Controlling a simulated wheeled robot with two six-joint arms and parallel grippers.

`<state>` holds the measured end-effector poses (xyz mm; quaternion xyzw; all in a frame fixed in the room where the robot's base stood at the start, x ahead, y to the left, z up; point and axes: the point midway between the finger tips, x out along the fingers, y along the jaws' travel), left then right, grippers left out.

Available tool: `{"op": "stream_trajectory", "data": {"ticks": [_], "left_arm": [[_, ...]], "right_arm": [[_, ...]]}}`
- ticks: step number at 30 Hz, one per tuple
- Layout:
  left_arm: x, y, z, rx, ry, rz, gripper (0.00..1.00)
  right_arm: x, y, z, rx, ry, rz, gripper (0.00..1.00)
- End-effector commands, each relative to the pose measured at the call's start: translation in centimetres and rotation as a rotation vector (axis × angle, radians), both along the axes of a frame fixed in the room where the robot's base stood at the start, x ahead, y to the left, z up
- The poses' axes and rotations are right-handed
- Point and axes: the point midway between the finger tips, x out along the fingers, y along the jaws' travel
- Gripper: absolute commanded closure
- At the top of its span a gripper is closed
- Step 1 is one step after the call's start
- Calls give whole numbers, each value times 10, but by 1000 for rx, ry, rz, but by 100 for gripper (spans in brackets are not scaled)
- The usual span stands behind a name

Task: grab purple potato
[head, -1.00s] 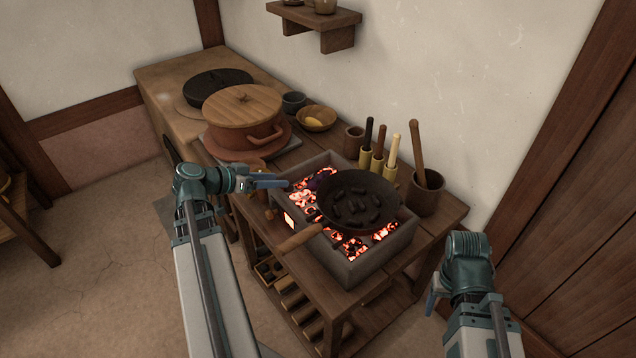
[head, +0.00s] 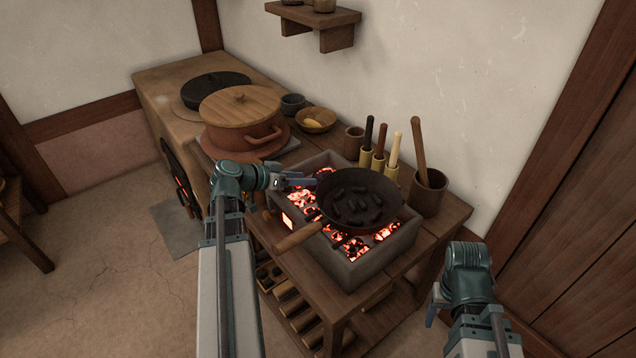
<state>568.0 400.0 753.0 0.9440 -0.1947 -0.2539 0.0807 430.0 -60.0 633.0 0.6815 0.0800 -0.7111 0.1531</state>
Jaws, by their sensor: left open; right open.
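A black pan (head: 385,209) on the brazier holds several dark, elongated pieces (head: 352,208). My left gripper (head: 308,183) is open over the brazier's left side, left of the pan and close to the purplish shape. I see nothing held in it. My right gripper (head: 434,306) is open, low at the right, away from the brazier.
The brazier (head: 345,268) has glowing coals. The pan's wooden handle (head: 297,237) points front left. A lidded pot (head: 241,108) and a wooden bowl (head: 316,120) stand behind. A utensil pot (head: 428,193) and upright handled tools (head: 379,144) stand at the right back.

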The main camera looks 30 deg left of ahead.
Motion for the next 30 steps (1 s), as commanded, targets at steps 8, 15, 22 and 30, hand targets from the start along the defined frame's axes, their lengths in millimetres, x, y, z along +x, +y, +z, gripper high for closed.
{"op": "stream_trajectory", "data": {"ticks": [8,15,22,30], "left_arm": [[31,-17,-17,0,0,-2,40],[32,-18,-15,0,0,0,44],[32,-18,-15,1,0,0,85],[32,-17,-15,0,-1,-1,100]], "right_arm": [[0,0,-16,-1,0,0,34],[0,0,-15,-1,0,0,34],[0,0,-15,-1,0,0,34],[0,0,-15,-1,0,0,34]]}}
